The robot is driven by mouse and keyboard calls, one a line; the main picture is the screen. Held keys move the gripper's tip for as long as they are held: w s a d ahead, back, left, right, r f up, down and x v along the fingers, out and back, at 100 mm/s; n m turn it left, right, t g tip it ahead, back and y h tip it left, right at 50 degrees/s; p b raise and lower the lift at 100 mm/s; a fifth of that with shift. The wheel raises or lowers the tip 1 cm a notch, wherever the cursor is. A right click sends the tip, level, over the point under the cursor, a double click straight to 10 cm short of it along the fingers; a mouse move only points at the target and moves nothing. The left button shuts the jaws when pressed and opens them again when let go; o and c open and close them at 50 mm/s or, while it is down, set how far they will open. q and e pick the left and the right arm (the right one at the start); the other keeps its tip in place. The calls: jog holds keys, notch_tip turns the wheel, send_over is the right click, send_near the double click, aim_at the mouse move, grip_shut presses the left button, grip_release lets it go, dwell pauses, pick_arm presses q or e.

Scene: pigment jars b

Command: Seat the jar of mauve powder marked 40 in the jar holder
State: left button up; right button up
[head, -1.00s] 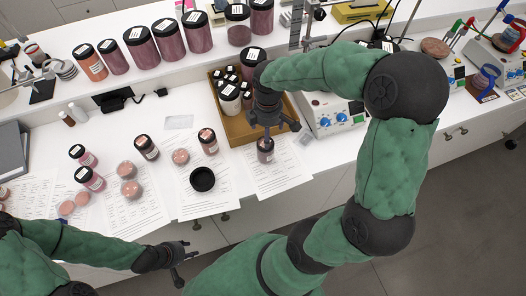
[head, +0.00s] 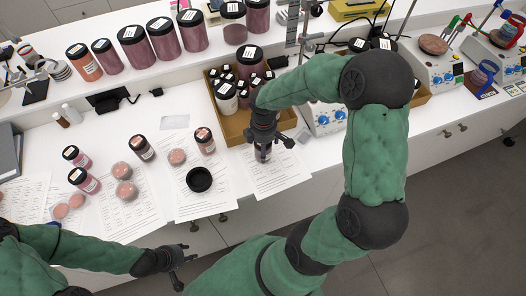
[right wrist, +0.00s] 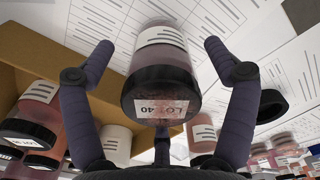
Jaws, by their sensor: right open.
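The jar of mauve powder (right wrist: 163,65), with a black lid marked LOT 40, stands between the fingers of my right gripper (right wrist: 160,47). The fingers are open, one on each side, with gaps to the jar. In the head view this jar (head: 263,154) is partly hidden under my right gripper (head: 264,142). The round black jar holder (head: 199,180) is on the papers to the left of it; its opening is empty. It also shows in the right wrist view (right wrist: 271,106). My left gripper (head: 182,268) is open and empty near the front, beyond the counter edge.
A cardboard box (head: 236,126) of dark-lidded jars stands close behind the right gripper. Smaller jars (head: 205,141) and several petri dishes (head: 123,170) lie to the left. Larger jars line the back shelf. Hotplates (head: 328,118) stand to the right.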

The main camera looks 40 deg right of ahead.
jog(key=c, duration=1.4)
jog(key=shift+r, duration=0.15)
